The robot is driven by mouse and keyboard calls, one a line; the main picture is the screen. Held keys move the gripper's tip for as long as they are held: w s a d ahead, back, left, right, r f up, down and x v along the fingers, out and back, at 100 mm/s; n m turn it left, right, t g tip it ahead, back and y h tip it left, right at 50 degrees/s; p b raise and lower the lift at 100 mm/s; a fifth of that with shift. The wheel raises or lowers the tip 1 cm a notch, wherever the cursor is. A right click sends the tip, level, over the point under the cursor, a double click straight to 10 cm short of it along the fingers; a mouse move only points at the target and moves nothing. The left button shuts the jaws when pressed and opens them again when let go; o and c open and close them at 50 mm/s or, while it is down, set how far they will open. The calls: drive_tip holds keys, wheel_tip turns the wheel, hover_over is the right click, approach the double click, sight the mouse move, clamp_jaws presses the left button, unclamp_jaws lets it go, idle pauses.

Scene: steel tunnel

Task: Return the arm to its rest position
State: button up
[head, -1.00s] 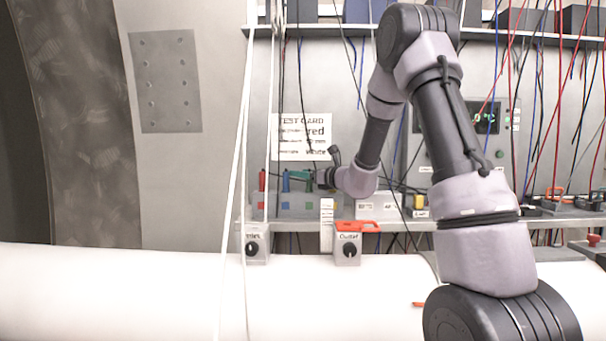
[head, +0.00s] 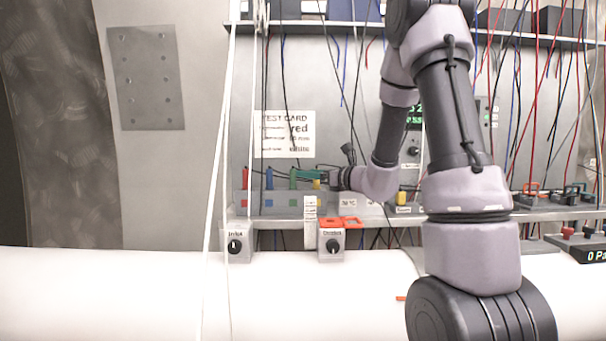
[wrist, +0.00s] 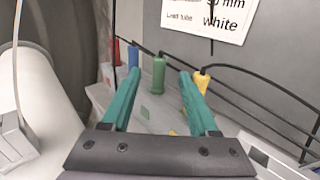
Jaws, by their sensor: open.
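My arm rises at the right of the head view and bends down to the left, its elbow at the top edge. My gripper (head: 308,176) is by the row of coloured plugs, and in the wrist view (wrist: 160,74) its two teal fingers are spread with nothing held between them. The green plug (wrist: 158,73) shows in the gap beyond the fingertips. The blue plug (wrist: 133,58) and red plug (wrist: 114,52) stand to its left. The yellow plug (wrist: 201,82) appears just beyond the right finger. Exact distances to the plugs cannot be told.
A test card (head: 288,134) is on the wall above the plugs. Two knob boxes (head: 239,243) (head: 331,243) sit before the shelf, above the white pipe (head: 120,290). Hanging cables (head: 535,120) crowd the right; pale cords (head: 217,170) hang left. A pressure display (head: 590,252) is at far right.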

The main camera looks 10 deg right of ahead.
drive_tip(key=shift+s, duration=0.1)
drive_tip(key=s+a+r+n+g, duration=0.1)
drive_tip(key=s+a+n+g, duration=0.2)
drive_tip(key=s+n, duration=0.25)
drive_tip(key=s+a+r+n+g+y, duration=0.1)
drive_tip(key=s+a+n+g, duration=0.25)
drive_tip(key=s, duration=0.35)
drive_tip(key=s+a+r+n+g, duration=0.1)
drive_tip(key=s+a+n+g, duration=0.2)
drive_tip(key=s+n, duration=0.3)
drive_tip(key=s+d+n+t+h, duration=0.1)
drive_tip(key=s+d+n+h, duration=0.8)
drive_tip(key=s, duration=0.4)
drive_tip(key=shift+d+n+t, duration=0.35)
drive_tip(key=shift+d+n, duration=0.15)
drive_tip(key=shift+d, duration=0.55)
drive_tip(key=shift+f, duration=0.1)
